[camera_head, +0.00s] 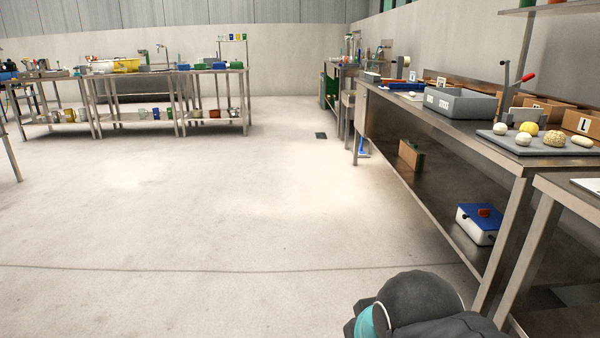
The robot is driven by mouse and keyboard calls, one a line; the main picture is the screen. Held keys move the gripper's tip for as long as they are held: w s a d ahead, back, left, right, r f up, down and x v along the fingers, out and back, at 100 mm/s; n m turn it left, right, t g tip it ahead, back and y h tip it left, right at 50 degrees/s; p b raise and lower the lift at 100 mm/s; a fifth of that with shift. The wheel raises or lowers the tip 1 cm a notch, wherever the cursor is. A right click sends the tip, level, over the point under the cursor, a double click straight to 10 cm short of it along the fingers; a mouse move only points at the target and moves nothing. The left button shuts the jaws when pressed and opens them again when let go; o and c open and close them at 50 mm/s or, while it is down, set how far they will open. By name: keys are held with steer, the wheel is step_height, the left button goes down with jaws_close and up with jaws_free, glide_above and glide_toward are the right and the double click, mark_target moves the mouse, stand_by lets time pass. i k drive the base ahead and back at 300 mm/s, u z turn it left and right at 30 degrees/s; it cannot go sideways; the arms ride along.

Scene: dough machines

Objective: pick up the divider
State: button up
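I cannot tell for sure which thing is the divider. A small grey device with a tall lever and red handle (526,77) stands on the right steel bench, behind a grey board (542,146) with round dough-like pieces on it. A grey box-shaped tray with a printed label (460,103) sits farther along the same bench. A brown and green upright piece (411,155) stands on the bench's lower shelf. A dark rounded part of my arm with a teal band shows at the bottom right, in front of the bench. My gripper is not in view.
The right steel bench (505,160) runs along the wall, its legs close to my arm. A white box with a blue lid (479,222) sits on its lower shelf. Brown boxes (583,122) stand at the back. Open floor (200,215) lies left; other benches stand far off.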

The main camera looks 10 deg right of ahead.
mark_target(520, 114)
steer(key=i, duration=2)
steer(key=z, duration=2.15)
steer(key=i, duration=0.15)
steer(key=z, duration=0.05)
